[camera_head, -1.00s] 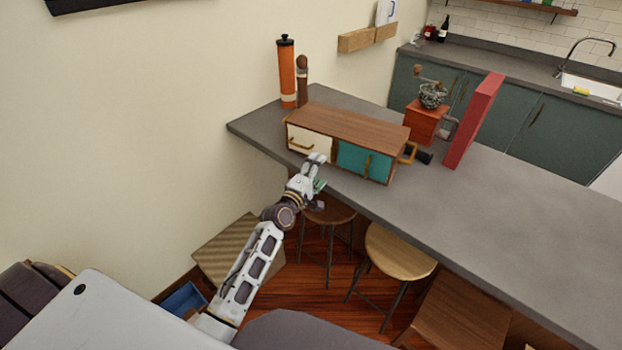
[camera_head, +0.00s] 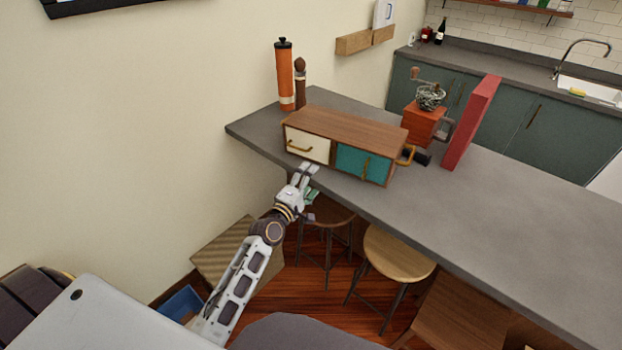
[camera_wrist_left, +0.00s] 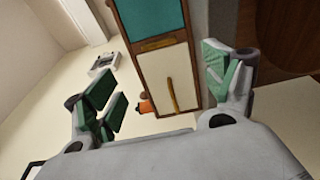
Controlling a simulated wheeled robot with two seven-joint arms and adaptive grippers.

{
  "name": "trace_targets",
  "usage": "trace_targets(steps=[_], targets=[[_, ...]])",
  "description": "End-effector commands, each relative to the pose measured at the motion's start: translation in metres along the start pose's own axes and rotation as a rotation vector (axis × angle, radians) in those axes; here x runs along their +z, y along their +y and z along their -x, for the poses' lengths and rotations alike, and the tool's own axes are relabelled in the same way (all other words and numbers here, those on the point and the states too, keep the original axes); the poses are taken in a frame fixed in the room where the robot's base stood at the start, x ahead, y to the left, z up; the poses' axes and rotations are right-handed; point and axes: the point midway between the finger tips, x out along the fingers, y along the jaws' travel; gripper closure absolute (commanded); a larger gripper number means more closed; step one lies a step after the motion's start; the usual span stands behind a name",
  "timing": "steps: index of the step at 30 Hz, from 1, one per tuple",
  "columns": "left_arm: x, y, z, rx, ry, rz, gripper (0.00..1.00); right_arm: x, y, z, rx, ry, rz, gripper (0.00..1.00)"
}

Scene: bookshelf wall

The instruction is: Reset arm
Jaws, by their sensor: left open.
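My left gripper (camera_head: 308,181) is open and empty in the head view, in front of the counter edge and just short of the wooden cabinet. In the left wrist view its two green-padded fingers (camera_wrist_left: 165,88) stand wide apart with nothing between them touching the pads. The cabinet (camera_head: 345,128) has a white front with a brass handle and a teal front, both shut. It also shows beyond the fingers in the left wrist view (camera_wrist_left: 166,63). My right gripper is not in view.
The grey counter (camera_head: 480,210) holds an orange bottle (camera_head: 285,80), a brown mill (camera_head: 300,85), a red-orange grinder (camera_head: 422,124) and an upright red slab (camera_head: 470,125). Stools (camera_head: 398,255) stand below the counter. A cardboard box (camera_head: 225,250) stands on the floor beside my left arm.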

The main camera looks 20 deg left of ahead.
Motion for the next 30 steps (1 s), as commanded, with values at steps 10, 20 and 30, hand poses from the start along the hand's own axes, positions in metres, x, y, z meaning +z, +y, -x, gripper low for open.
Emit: trace_targets(steps=[10, 20, 30], targets=[[0.0, 0.0, 0.0, 0.0, 0.0, -0.025, 0.16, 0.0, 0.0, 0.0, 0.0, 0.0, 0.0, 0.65], [0.0, -0.001, 0.0, -0.005, 0.0, -0.248, 0.16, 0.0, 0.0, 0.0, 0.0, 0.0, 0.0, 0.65], [-0.008, -0.064, 0.001, -0.122, -0.013, -0.596, 0.16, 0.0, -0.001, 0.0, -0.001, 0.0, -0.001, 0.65]])
